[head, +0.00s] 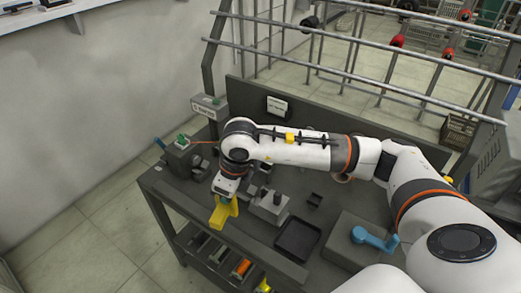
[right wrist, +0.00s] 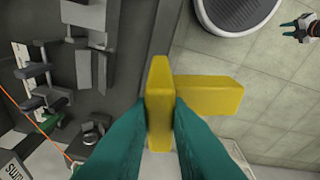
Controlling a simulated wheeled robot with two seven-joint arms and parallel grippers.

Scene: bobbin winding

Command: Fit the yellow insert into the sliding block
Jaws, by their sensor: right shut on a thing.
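The yellow insert (head: 222,212) is a T-like piece held over the bench's front edge. My right gripper (right wrist: 160,110) is shut on it, with teal fingers on both sides. In the right wrist view, the insert (right wrist: 205,95) has one arm pointing right over the floor. A grey block with an upright post (head: 269,205) stands on the bench just right of the insert, apart from it. I cannot tell for sure whether this is the sliding block. What looks like my left gripper (right wrist: 298,28) shows small at the right wrist view's upper right; its opening is unclear.
A black tray (head: 297,239) lies right of the grey block. A blue crank on a grey box (head: 372,238) stands farther right. A green-topped device (head: 182,145) is at the bench's left end. Shelf bins (head: 217,250) hold coloured spools below. A railing runs behind.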

